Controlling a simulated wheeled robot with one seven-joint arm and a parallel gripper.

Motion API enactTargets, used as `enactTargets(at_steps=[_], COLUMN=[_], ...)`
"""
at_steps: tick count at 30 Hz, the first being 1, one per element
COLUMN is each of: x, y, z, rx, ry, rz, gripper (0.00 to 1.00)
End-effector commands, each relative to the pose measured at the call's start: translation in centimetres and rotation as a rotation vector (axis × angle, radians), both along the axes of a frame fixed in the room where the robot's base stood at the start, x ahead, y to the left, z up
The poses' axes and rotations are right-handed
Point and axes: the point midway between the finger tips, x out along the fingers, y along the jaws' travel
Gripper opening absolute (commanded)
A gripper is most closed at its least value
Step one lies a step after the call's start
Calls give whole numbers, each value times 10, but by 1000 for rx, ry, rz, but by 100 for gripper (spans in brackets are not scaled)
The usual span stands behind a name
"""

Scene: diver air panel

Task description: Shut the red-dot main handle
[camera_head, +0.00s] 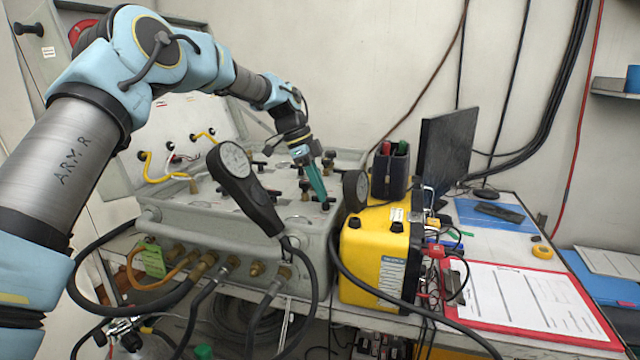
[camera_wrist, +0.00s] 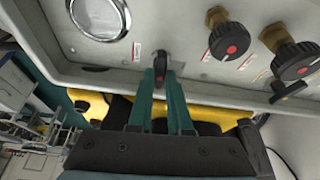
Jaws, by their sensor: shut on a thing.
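My gripper (camera_head: 318,190) reaches down to the right front part of the top of the grey panel (camera_head: 245,228) in the head view. In the wrist view its two teal fingers (camera_wrist: 161,82) are closed around a small black handle (camera_wrist: 161,58) on the panel's face. A small red spot shows on the dark part between the fingers. The fingers cover much of the handle, so its full turn angle is hard to tell. In the head view the handle is mostly hidden at the fingertips.
Black knobs with red centres (camera_wrist: 232,45) and another black T-handle (camera_wrist: 288,92) sit right of my fingers in the wrist view. A handheld gauge (camera_head: 240,178) rises in front.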

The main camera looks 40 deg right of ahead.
Motion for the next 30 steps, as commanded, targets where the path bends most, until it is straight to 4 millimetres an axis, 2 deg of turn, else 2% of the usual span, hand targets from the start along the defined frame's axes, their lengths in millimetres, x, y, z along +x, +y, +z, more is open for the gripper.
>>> enactTargets(at_steps=[9,24,25,30], x=[1,1,1,1], y=[-1,-2,-2,-1], z=[1,0,0,0], rx=[-1,-1,-1,0], ry=[-1,-2,-2,-1], rz=[-107,-124,-124,-123], gripper=[0,0,18,37])
